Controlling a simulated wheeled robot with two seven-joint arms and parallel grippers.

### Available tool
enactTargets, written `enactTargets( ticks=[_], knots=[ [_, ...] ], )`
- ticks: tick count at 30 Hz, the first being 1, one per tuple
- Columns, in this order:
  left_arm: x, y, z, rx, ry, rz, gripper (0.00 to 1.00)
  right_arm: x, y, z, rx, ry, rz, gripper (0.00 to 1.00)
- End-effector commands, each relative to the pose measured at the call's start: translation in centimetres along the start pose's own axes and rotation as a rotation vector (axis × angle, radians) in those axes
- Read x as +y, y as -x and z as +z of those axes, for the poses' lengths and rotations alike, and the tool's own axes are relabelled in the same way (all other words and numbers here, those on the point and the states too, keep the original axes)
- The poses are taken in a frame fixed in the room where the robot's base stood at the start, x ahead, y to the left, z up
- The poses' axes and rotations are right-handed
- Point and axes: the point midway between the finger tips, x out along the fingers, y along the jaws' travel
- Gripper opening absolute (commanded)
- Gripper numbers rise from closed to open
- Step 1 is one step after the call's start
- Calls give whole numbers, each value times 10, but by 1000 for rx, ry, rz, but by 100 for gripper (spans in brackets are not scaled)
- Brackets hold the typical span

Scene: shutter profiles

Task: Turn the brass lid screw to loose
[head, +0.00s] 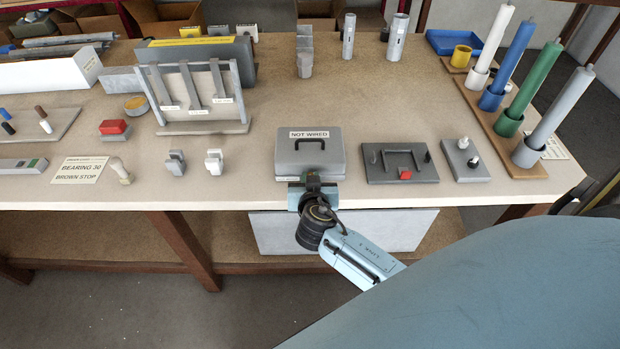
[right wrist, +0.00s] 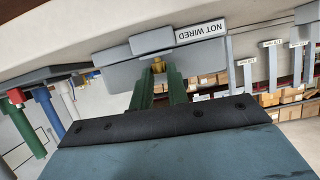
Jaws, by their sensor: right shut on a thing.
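The grey box (head: 312,147) with a lid, a dark handle and a "NOT WIRED" label stands at the front edge of the table; it also shows upside down in the right wrist view (right wrist: 120,75). The brass lid screw (right wrist: 158,65) sits on the box's front face and is hidden by the gripper in the head view. My right gripper (head: 313,180) is at the front of the box; in the right wrist view its green fingers (right wrist: 160,73) are closed around the screw. The screw's turn position cannot be read. My left gripper is not in view.
Coloured rollers (head: 545,95) stand upright at the far right.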

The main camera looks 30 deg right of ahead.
Motion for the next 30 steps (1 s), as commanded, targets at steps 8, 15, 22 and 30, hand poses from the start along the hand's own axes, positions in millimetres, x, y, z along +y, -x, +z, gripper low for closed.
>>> enactTargets(
  ticks=[8,15,22,30],
  knots=[
    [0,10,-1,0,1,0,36,7,0,-2,-8,84,-197,0],
    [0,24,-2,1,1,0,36,11,-1,-4,-12,152,-360,0],
    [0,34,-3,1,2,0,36,12,-3,-4,-15,196,-468,0],
    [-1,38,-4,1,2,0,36,13,-4,-3,-17,216,-520,0]
  ],
)
